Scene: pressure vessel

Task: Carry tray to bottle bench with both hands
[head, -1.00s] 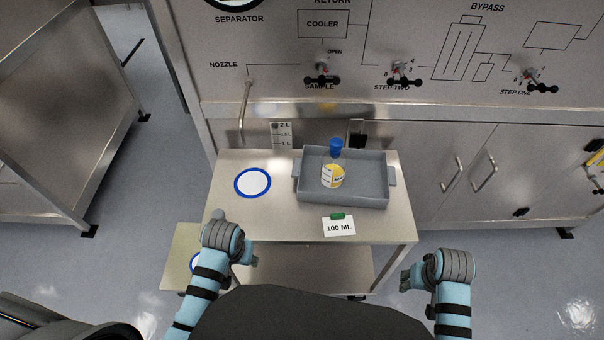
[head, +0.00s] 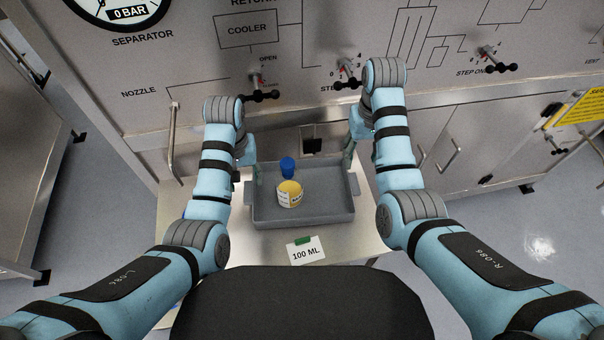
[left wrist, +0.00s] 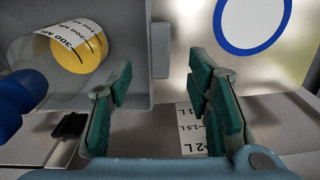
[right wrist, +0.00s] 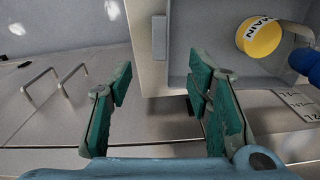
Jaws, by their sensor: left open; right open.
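The grey tray (head: 330,213) sits on a small steel table (head: 235,243). A clear bottle with yellow contents (head: 290,195) and a blue cap (head: 287,166) is inside it, seemingly upright. My left gripper (head: 250,165) is open near the tray's left end; in the left wrist view the tray's end handle (left wrist: 160,50) lies ahead of the gap between its fingers (left wrist: 165,95). My right gripper (head: 350,155) is open near the right end; the right wrist view shows the other handle (right wrist: 158,38) ahead of its fingers (right wrist: 160,100). Neither holds anything. No bottle bench is identifiable.
A panel with valves (head: 260,95) and a nozzle pipe (head: 172,140) stands right behind the table. A 100 ML card (head: 306,250) lies at the front. A blue-ringed white disc (left wrist: 252,20) lies left of the tray. Another steel bench (head: 35,150) stands far left.

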